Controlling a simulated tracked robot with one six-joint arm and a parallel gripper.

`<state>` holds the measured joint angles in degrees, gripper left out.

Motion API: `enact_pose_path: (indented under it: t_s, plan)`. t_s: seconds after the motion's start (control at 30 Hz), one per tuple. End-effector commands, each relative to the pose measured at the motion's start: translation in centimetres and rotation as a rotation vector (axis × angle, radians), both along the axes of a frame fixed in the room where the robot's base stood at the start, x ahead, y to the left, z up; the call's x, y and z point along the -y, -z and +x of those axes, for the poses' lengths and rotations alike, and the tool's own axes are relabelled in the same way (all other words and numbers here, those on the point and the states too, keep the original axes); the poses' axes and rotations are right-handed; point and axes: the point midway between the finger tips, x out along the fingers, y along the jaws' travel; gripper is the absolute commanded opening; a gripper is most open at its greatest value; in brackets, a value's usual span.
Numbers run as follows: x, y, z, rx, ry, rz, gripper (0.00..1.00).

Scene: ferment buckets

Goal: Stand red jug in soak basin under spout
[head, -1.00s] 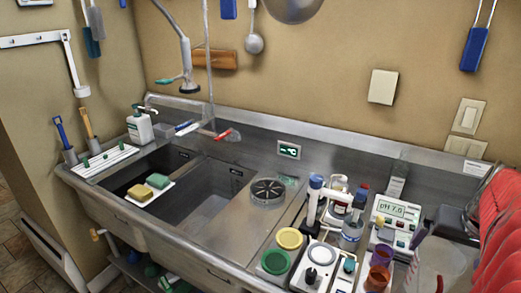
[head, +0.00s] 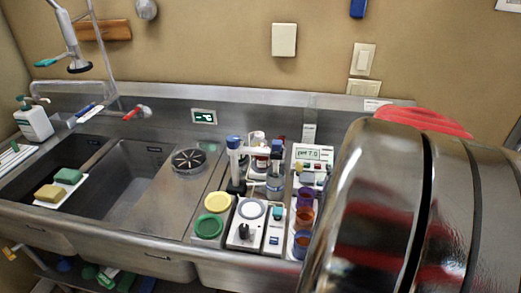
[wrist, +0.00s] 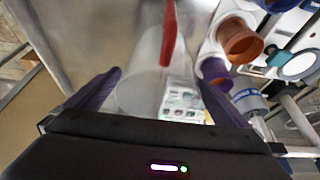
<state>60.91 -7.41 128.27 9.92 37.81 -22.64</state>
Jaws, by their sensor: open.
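In the wrist view, a translucent jug (wrist: 139,84) with a long red handle (wrist: 169,35) stands between the spread purple fingers of my gripper (wrist: 158,95). The fingers are open, one on either side; I cannot tell whether they touch it. The jug and my gripper are hidden in the head view, where my shiny arm fills the right. The sink basin (head: 125,185) is at the left in the head view and looks empty. A spout with a red tip (head: 138,112) reaches over its back edge, and a spray head (head: 78,66) hangs higher up.
A black drain grate (head: 189,161), lidded pots (head: 209,226), a scale (head: 247,225), bottles, orange and purple cups (head: 302,218) and a pH meter (head: 312,156) crowd the counter.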

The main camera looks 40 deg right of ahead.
Motion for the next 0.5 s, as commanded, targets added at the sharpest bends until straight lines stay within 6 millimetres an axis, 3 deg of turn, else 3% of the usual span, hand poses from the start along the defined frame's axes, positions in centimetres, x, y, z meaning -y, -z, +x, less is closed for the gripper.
enact_pose_path:
  t_s: [0.2, 0.5]
  plan:
    - [0.6, 2.5, 0.5, -0.002, -0.001, 0.002, 1.0]
    - [0.8, 3.1, 0.7, -0.001, -0.001, 0.0, 1.0]
